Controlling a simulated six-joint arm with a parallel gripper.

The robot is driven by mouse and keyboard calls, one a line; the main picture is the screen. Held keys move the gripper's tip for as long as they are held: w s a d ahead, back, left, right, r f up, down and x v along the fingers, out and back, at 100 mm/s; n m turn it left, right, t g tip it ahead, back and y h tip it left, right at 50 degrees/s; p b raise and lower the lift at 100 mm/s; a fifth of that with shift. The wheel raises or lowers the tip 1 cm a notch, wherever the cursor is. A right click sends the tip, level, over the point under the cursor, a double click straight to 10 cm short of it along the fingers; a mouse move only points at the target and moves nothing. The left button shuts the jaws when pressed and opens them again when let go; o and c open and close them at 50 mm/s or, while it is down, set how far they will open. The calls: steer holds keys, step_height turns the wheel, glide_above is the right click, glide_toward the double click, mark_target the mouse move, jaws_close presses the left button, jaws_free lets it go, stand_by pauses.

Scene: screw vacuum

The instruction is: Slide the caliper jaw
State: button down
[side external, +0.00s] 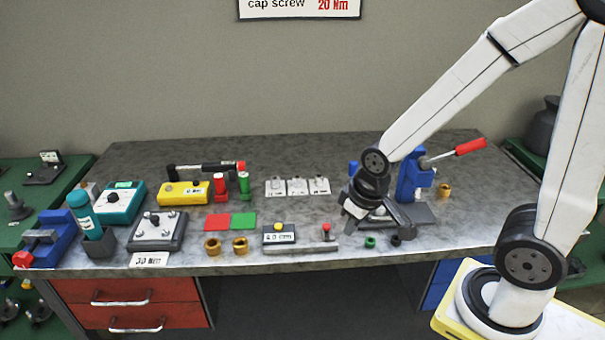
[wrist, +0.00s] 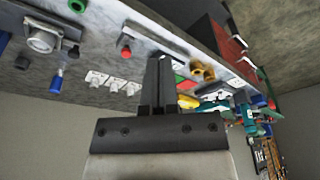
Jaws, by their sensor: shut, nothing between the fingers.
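The caliper (side external: 300,250) looks like a long grey bar lying near the front edge of the bench, right of centre. A display block (side external: 279,238) reading about 4.0 cm, with a yellow button, stands at its left end. A small slider with a red knob (side external: 326,228) sits towards the bar's right end. The red knob also shows in the wrist view (wrist: 126,52), left of my fingers. My gripper (side external: 350,226) is shut and empty, pointing down, to the right of the red knob and apart from it. In the wrist view the closed fingers (wrist: 160,62) hide part of the bar.
A blue press with a red handle (side external: 412,178) stands behind my gripper. A green ring (side external: 370,242) and a black ring (side external: 396,241) lie at the front right. Brass rings (side external: 213,246) and red and green pads (side external: 217,223) lie to the left.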

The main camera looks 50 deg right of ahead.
steer(key=shift+c, duration=2.4)
jaws_free()
steer(key=shift+w+d, duration=0.1)
steer(key=shift+w, duration=0.1)
steer(key=shift+w+d, duration=0.1)
steer(key=shift+w, duration=0.2)
steer(key=m+g, duration=0.3)
steer(key=m, duration=0.2)
glide_above(327, 225)
step_height(327, 225, down, 4)
steer(key=shift+f, duration=0.15)
steer(key=shift+f, duration=3.75)
